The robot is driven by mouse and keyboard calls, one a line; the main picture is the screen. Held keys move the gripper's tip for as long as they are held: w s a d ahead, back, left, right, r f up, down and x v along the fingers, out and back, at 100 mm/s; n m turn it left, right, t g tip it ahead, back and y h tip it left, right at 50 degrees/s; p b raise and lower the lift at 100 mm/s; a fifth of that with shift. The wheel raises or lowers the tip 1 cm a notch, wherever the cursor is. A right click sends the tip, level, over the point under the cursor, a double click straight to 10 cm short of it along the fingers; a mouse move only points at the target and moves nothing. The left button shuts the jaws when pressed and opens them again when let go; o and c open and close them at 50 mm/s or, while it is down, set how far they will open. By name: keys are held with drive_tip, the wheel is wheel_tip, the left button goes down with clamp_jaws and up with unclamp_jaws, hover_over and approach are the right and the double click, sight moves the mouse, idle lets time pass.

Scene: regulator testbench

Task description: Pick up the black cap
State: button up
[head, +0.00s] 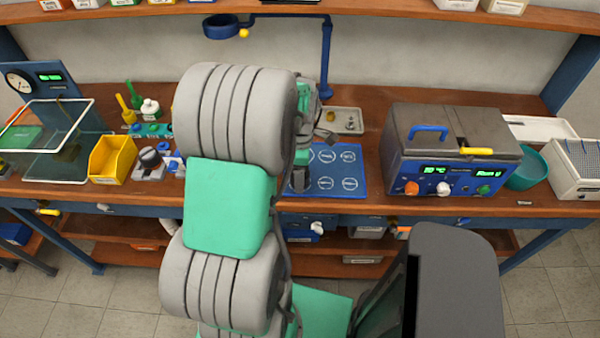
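I cannot single out the black cap for sure. A dark round piece (150,157) sits on a grey holder between the yellow bin and the small blue parts on the left of the bench. Another dark grey cylindrical shape (300,180) shows at the left edge of the blue mat, partly behind my arm. My arm rises through the middle of the head view and hides part of the bench. Small grey parts at its far end, likely my gripper (325,134), show above the mat near the metal tray. Its fingers are too small and hidden to read.
The blue mat (349,164) has white circles. A metal tray (347,121) with small parts lies behind it. A grey and blue test unit (440,150) and teal bowl (528,170) stand right. A yellow bin (111,158) and glass-sided tank (45,140) stand left.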

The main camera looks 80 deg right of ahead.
drive_tip(key=c, duration=1.3)
drive_tip(key=shift+c, duration=0.3)
